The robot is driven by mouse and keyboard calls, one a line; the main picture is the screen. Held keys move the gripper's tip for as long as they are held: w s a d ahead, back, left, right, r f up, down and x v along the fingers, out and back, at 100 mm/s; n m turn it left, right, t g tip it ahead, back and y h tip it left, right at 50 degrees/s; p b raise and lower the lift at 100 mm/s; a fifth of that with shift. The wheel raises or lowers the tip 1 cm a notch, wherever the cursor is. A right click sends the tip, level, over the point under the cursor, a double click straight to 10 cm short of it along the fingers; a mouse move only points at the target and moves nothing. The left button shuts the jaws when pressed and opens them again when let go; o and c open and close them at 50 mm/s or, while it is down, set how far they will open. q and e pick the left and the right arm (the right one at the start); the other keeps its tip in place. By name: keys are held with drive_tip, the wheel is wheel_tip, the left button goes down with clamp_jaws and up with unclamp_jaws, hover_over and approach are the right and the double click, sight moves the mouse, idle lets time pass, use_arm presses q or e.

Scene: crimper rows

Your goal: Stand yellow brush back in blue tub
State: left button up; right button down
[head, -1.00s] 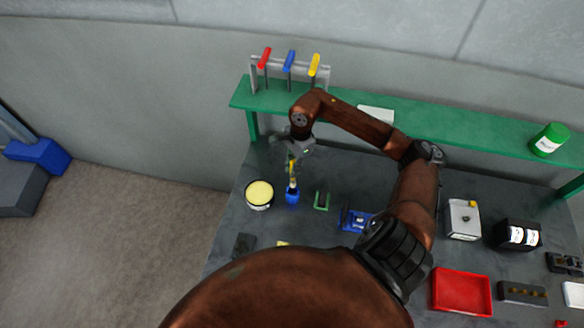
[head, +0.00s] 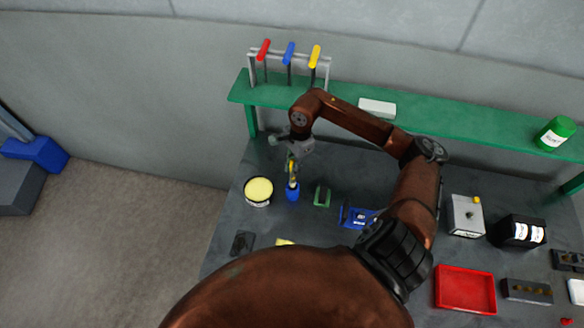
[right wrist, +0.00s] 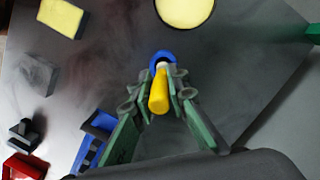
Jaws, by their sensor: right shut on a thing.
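The yellow brush (head: 292,168) is upright in the head view, its lower end at the mouth of the small blue tub (head: 292,194). My right gripper (head: 293,164) is above the tub and shut on the brush handle. In the right wrist view the yellow handle (right wrist: 159,93) lies between the fingers of my right gripper (right wrist: 160,86), and the blue rim of the tub (right wrist: 162,56) shows just beyond it. How deep the brush sits in the tub is hidden. My left gripper is out of view.
A round tin with pale yellow contents (head: 258,191) stands close left of the tub. A green holder (head: 322,195) and a blue fixture (head: 355,216) stand to the right. The green shelf (head: 460,127) runs behind. A red tray (head: 465,290) lies front right.

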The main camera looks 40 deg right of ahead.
sight(291, 182)
drive_tip(key=shift+b, duration=1)
idle(1.3)
drive_tip(key=shift+f+b, duration=3.2)
drive_tip(key=shift+f, duration=0.4)
drive_tip(key=c, duration=1.8)
unclamp_jaws()
drive_tip(key=shift+r, duration=0.1)
wheel_tip(291, 182, up, 12)
drive_tip(key=d, duration=0.2)
drive_tip(key=shift+s, duration=0.1)
